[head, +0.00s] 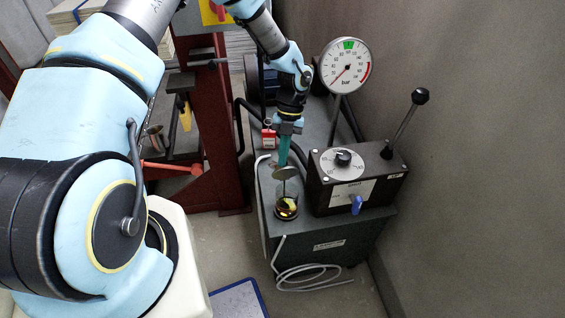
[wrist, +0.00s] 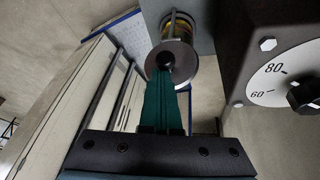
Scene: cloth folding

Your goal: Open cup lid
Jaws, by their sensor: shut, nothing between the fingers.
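A clear glass cup (head: 287,207) with amber and yellow contents stands on the dark machine top. Its round grey lid (head: 285,173) appears above the rim, with a thin dark rod between them. In the wrist view, the lid (wrist: 183,57) is a disc with a dark round knob, and the cup (wrist: 178,22) shows partly behind it. My gripper (head: 284,163) points down at the lid with its teal fingers together and nothing between them. In the wrist view my gripper (wrist: 165,74) ends at the knob; I cannot tell whether it touches.
A black control box (head: 350,180) with a dial, blue knob and lever stands close right of the cup. A pressure gauge (head: 345,66) rises behind it. A red padlock (head: 268,139) hangs left of my gripper. A pale cable (head: 305,277) lies coiled below the machine.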

